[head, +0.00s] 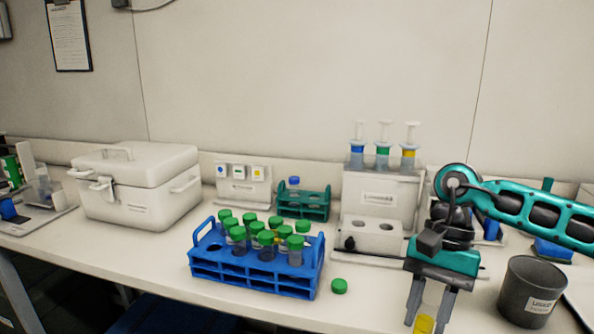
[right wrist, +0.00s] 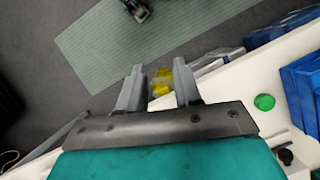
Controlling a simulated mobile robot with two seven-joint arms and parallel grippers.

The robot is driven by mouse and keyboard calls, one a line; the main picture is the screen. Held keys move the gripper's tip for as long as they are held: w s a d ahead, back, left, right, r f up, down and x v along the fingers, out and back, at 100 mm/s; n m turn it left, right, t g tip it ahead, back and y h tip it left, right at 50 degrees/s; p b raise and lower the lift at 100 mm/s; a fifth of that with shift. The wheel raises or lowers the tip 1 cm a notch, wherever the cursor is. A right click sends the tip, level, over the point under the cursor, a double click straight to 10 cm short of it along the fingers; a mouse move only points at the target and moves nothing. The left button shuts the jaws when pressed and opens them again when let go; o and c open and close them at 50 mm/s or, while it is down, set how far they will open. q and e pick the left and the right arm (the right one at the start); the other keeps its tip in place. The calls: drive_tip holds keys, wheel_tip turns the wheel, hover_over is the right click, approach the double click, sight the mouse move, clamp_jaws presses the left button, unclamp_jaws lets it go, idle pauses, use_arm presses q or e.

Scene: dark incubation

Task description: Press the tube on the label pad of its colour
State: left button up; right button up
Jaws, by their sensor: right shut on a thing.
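My right gripper (head: 432,300) points down at the front edge of the bench. It is shut on a yellow tube (head: 424,323), which also shows between the fingers in the right wrist view (right wrist: 162,82). The tube's lower part is cut off by the head picture's edge. The label stand (head: 243,190) is a white block at the back wall with small label pads: a blue one (head: 221,171) at left, a yellow one (head: 258,173) at right and one between whose colour is unclear. The gripper is far in front and right of it. My left gripper is not in view.
A blue rack (head: 255,281) with several green-capped tubes stands mid-bench, a loose green cap (head: 339,286) beside it. Behind are a teal rack (head: 305,205) with a blue-capped tube and a white dispenser (head: 375,205). A white cooler (head: 135,187) stands left, a grey bin (head: 530,288) right.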

drive_tip(key=f+n+h, duration=0.1)
drive_tip(key=n, duration=0.1)
drive_tip(key=s+f+n, duration=0.1)
drive_tip(key=n, duration=0.1)
drive_tip(key=f+n+h, duration=0.1)
drive_tip(key=f+n, duration=0.1)
drive_tip(key=shift+s+f+n+g+h, duration=0.1)
drive_tip(key=shift+s+n+g+h, duration=0.2)
drive_tip(key=shift+s+n, duration=0.1)
